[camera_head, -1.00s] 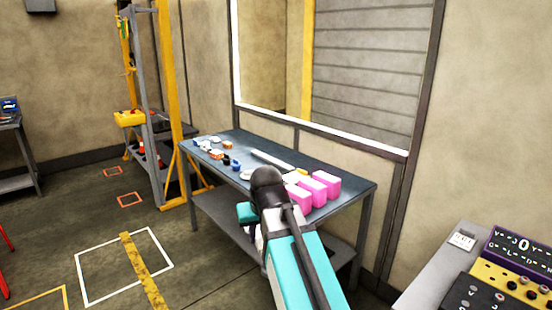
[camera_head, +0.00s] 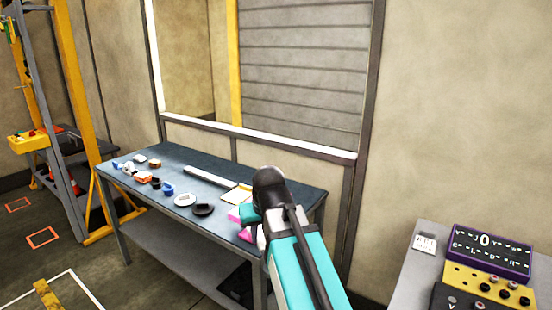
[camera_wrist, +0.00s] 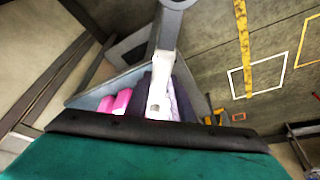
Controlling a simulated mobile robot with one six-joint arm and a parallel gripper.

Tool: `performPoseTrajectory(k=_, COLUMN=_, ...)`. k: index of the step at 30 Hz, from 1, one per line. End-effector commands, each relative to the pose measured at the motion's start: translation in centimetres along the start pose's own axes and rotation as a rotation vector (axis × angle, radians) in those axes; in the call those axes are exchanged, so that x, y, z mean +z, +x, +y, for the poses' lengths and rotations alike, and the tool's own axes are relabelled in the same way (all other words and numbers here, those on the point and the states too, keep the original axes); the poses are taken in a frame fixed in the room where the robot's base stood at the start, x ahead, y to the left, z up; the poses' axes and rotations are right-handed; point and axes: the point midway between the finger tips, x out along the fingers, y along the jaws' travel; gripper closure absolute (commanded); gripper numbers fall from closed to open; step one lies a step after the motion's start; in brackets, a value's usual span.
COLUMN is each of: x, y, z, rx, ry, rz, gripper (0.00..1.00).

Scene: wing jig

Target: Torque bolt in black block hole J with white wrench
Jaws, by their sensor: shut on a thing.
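The black block (camera_head: 478,299) is at the lower right of the head view, partly cut off by the bottom edge. Hole J and its bolt cannot be made out. In the wrist view my gripper (camera_wrist: 160,92) is shut on the white wrench (camera_wrist: 161,92), which stretches away from me to a grey ring-like end at the top.
A grey bench (camera_head: 405,278) carries a purple block (camera_head: 490,252), a yellow block (camera_head: 462,276) and a small white label plate (camera_head: 425,243). A blue-grey table (camera_head: 235,215) with several small parts stands along the wall. A yellow frame (camera_head: 85,130) stands left.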

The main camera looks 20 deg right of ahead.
Motion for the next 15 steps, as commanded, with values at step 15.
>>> performPoseTrajectory(k=15, x=-0.05, y=-0.04, z=-0.63, rx=-0.004, ry=-0.009, rz=0.001, gripper=1.0)
